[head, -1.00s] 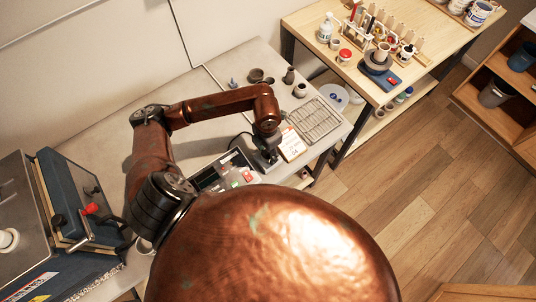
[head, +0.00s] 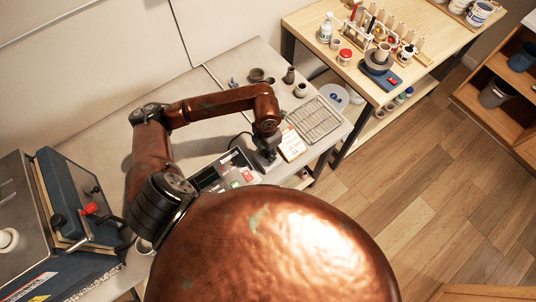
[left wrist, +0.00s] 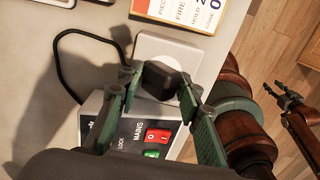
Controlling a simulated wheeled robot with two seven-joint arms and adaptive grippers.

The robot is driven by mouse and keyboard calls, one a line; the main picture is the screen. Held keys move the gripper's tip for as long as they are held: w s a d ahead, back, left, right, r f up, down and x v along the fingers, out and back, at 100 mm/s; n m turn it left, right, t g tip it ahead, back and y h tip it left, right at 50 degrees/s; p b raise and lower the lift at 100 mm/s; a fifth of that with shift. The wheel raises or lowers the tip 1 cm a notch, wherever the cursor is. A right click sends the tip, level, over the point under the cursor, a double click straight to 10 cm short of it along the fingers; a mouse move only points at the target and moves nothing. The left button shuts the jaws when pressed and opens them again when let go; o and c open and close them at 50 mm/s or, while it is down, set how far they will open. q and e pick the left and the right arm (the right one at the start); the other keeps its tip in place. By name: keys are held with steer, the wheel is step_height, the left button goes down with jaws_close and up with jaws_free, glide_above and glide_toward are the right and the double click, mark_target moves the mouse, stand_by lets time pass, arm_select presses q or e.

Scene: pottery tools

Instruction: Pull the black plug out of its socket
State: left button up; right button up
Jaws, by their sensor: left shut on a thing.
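The black plug (left wrist: 161,79) is between the fingers of my left gripper (left wrist: 160,86) in the left wrist view. The gripper is shut on it, one green-and-dark finger on each side. The plug is over the white socket plate (left wrist: 166,48); I cannot tell whether its pins are seated. A black cable (left wrist: 62,65) loops on the left. In the head view my left gripper (head: 267,158) points down near the table's right edge and hides the plug. My right gripper (left wrist: 287,95) shows small at the right of the left wrist view, its fingers apart and empty, away from the plug.
A mains box (left wrist: 150,137) with red and green switches stands beside the socket. A printed card (head: 291,144) and a wire rack (head: 316,118) lie close by. Small pots (head: 301,90) stand farther back. The blue machine (head: 80,195) is at left.

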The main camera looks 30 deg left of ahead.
arm_select(q)
steer(key=shift+s+d+f, duration=0.1)
steer(key=shift+s, duration=0.05)
jaws_close()
steer(key=shift+r+p, duration=1.75)
steer(key=shift+r, duration=1.35)
